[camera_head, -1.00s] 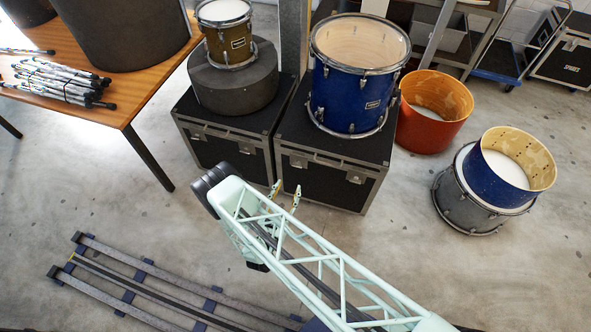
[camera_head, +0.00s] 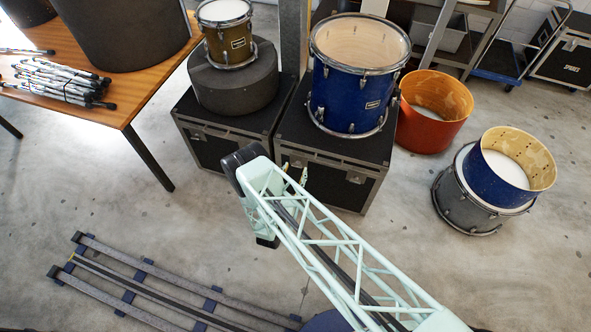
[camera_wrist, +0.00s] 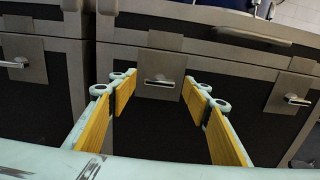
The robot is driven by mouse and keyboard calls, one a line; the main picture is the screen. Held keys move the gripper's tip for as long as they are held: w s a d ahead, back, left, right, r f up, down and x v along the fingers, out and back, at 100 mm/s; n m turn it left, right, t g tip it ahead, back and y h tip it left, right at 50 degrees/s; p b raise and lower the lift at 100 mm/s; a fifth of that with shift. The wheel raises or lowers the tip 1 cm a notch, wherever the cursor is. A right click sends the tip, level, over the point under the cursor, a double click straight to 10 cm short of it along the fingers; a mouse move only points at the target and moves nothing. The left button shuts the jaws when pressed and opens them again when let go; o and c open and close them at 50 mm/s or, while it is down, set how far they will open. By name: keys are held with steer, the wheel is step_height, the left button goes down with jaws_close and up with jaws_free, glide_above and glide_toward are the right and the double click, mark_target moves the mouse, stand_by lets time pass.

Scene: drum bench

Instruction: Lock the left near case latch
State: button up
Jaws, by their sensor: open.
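The case under the blue drum (camera_head: 341,200) is black with metal edging. The left latch (camera_wrist: 159,82) on its near face is a metal plate with a small lever, which looks about level in the wrist view. My gripper (camera_head: 296,176) is at this face; in the wrist view my gripper (camera_wrist: 161,88) has its yellow-padded fingers spread apart, one on each side of the latch, with nothing between them. I cannot tell if they touch the plate. The case's right latch (camera_head: 357,178) shows in both views, its lever (camera_wrist: 297,99) near level. My arm partly hides the left latch in the head view.
A second case (camera_head: 212,150) stands close on the left; its latch (camera_wrist: 18,63) shows at the wrist view's left. A blue drum (camera_head: 350,85) stands on the right case. An orange drum shell (camera_head: 430,130) stands to the right.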

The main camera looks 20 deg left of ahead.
steer(key=shift+w, duration=0.7)
steer(key=c, duration=0.8)
steer(key=shift+c, duration=0.2)
